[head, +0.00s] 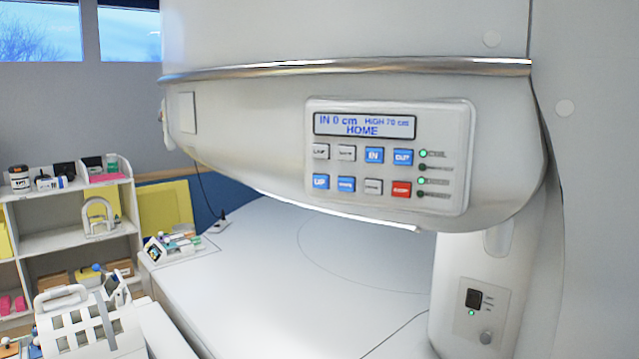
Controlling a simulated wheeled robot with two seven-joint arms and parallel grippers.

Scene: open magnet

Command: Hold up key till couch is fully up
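The control panel (388,156) is on the front of the upper magnet housing. Its display (364,125) reads "IN 0 cm", "HIGH 70 cm" and "HOME". The blue up key (320,182) is at the left of the lower key row, and nothing touches it. A blue down key (346,184) is beside it, with a red key (401,189) at the right end of the row. Neither of my grippers is in view.
A metal rail (345,67) runs across the housing above the panel. A pillar with a black switch (474,298) stands at lower right. A white shelf (65,240) with small items stands left, with a white basket (75,318) in front. The space before the panel is clear.

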